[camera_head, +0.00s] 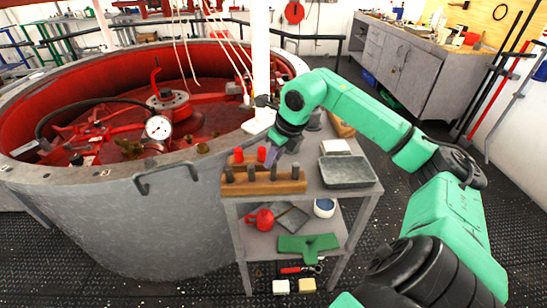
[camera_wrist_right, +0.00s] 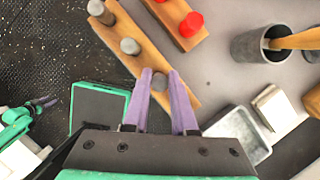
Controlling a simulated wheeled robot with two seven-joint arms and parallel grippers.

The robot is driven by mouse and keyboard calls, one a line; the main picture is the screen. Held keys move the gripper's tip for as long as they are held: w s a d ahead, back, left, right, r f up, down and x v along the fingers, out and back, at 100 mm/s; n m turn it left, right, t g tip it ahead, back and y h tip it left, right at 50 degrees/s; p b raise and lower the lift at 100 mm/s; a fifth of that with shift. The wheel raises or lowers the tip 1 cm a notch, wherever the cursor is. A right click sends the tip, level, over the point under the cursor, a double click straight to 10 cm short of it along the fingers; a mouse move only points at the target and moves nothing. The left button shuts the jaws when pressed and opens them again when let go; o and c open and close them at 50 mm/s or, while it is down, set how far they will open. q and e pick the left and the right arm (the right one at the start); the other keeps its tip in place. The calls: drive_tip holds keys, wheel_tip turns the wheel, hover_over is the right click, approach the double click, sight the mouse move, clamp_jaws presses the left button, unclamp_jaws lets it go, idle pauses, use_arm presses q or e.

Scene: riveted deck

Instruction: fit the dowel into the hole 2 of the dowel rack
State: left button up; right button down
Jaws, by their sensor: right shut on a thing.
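The dowel rack (camera_head: 284,188) is an orange-brown wooden block at the front of the cart top, with several upright grey dowels. It also shows in the right wrist view (camera_wrist_right: 146,62), running diagonally towards my fingers. My right gripper (camera_head: 270,157) is above the rack. In the right wrist view its purple fingers (camera_wrist_right: 160,75) are shut on a grey dowel (camera_wrist_right: 159,84), seen end-on between them. I cannot tell whether its lower end is in a hole, and hole 2 is not distinguishable. A small green part with a purplish tip at the wrist view's left edge may be my left gripper (camera_wrist_right: 42,103).
A second wooden block with red pegs (camera_head: 261,154) stands close behind the rack. A grey tray (camera_head: 347,172) is on the right, with a grey cup (camera_wrist_right: 262,43) farther back. A large round tank (camera_head: 110,215) stands left of the cart (camera_head: 318,192).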

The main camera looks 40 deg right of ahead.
drive_tip(key=shift+f+b, duration=0.6)
drive_tip(key=c, duration=0.6)
unclamp_jaws()
drive_tip(key=shift+c, duration=0.2)
drive_tip(key=shift+s+r, duration=0.15)
drive_tip(key=shift+r, duration=0.3)
drive_tip(key=p+v, duration=0.1)
drive_tip(key=v, duration=1.2)
drive_tip(key=shift+s+r, duration=0.25)
drive_tip(key=shift+r, duration=0.05)
